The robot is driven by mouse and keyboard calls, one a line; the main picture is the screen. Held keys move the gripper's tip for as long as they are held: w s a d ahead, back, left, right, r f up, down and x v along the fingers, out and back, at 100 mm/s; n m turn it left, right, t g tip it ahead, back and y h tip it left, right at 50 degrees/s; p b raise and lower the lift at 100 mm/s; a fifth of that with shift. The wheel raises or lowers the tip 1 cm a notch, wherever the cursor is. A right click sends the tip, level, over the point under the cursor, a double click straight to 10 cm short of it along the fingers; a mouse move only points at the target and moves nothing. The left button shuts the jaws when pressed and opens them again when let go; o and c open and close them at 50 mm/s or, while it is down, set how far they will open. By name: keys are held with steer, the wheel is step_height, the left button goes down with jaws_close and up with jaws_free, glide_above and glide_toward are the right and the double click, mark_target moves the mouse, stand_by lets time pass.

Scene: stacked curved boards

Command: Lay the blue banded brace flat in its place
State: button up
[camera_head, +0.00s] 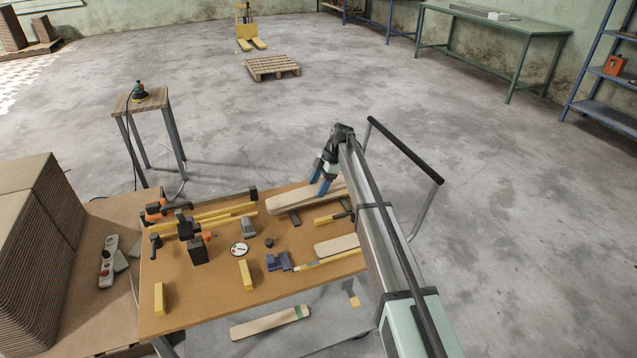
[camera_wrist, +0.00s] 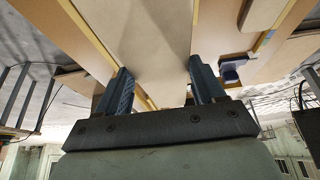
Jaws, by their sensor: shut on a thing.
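My gripper (camera_head: 318,187) is at the far right of the workbench, its blue fingers pointing down and shut on a pale wooden board (camera_head: 290,200). In the wrist view the board (camera_wrist: 145,35) runs between the two fingers (camera_wrist: 162,88) and away from the palm. No blue band shows on it, so I cannot tell for sure that it is the blue banded brace. The board lies low over the bench's back edge; whether it touches what is under it is unclear. A second pale board (camera_head: 337,246) lies at the right, partly behind my arm.
The brown workbench (camera_head: 210,290) carries yellow bars (camera_head: 245,275), a black clamp stand (camera_head: 190,240), a round dial (camera_head: 239,249) and a blue vice-like tool (camera_head: 278,262). A green-banded board (camera_head: 270,323) lies on the lower shelf. The bench's front middle is clear.

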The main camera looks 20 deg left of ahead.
steer(key=shift+f, duration=3.45)
steer(key=shift+f, duration=0.7)
steer(key=o, duration=0.5)
steer(key=shift+d, duration=0.1)
steer(key=shift+c, duration=0.9)
steer(key=shift+v, duration=2.75)
steer(key=o, duration=0.9)
